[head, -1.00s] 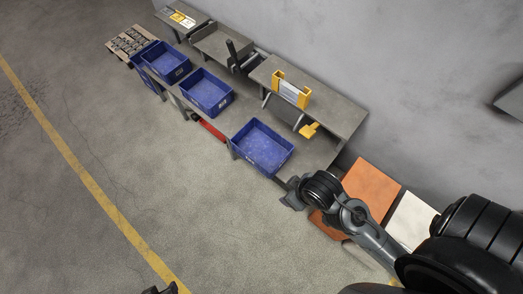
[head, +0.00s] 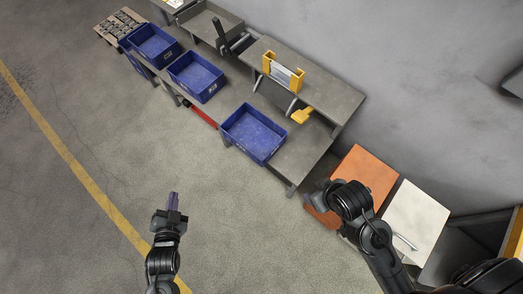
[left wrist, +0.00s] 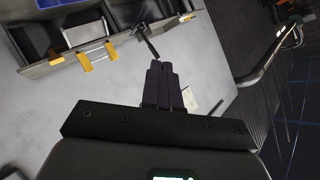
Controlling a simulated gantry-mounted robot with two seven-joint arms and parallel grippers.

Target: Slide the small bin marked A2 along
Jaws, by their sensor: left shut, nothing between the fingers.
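Blue bins stand in a row along the front of a grey bench: a near one (head: 254,132), a middle one (head: 196,76) and a far one (head: 153,43). Their small white labels are too small to read, so I cannot tell which is A2. My left gripper (head: 173,203) is shut and empty, above open floor, left of and well apart from the bins. Its closed dark fingers also show in the left wrist view (left wrist: 161,86). My right arm reaches in at lower right, near the orange panel; its gripper is mostly hidden behind its own wrist.
A loaded pallet (head: 121,28) is at far left.

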